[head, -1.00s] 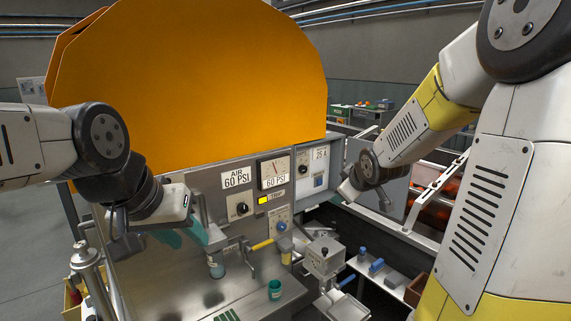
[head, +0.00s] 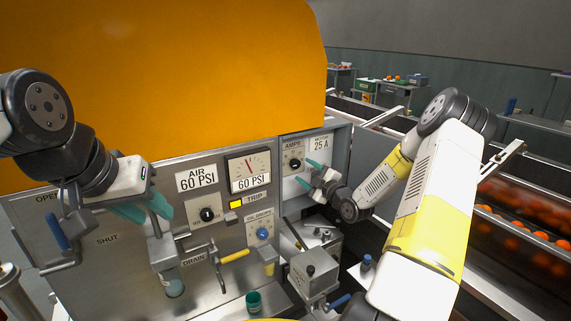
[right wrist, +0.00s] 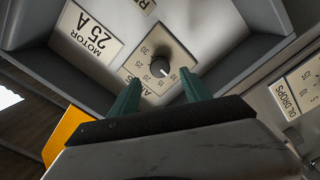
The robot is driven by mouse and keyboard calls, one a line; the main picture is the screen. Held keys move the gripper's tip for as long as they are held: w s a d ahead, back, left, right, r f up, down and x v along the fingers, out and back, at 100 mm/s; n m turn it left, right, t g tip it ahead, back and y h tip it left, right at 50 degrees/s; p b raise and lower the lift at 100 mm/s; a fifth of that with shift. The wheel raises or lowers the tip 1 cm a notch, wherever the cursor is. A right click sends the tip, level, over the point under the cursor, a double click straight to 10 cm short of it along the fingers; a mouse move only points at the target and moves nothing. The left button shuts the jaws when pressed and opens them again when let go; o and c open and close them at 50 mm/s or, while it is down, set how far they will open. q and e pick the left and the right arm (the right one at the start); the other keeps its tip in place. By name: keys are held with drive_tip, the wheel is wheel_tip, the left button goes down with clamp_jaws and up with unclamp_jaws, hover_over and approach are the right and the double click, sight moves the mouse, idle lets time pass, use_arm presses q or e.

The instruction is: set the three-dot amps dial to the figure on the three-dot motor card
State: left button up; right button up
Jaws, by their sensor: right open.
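The amps dial (head: 295,163) is a black knob on a pale scale plate on the right part of the machine's panel. It also shows upside down in the right wrist view (right wrist: 158,68), with a white mark on the knob's lower right; its exact reading is unclear. The motor card (head: 321,145) beside it reads 25 A and shows in the right wrist view (right wrist: 91,34). Dots are not legible. My right gripper (head: 311,174) is open, its teal fingertips just short of the knob, with nothing between them. My left gripper (head: 152,213) is open at the panel's left.
The air gauge (head: 248,171) and card read 60 PSI. Side walls enclose the amps panel. A teal cup (head: 254,302) stands on the ledge.

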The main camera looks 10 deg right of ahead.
sight(297, 165)
drive_tip(key=x, duration=0.6)
clamp_jaws()
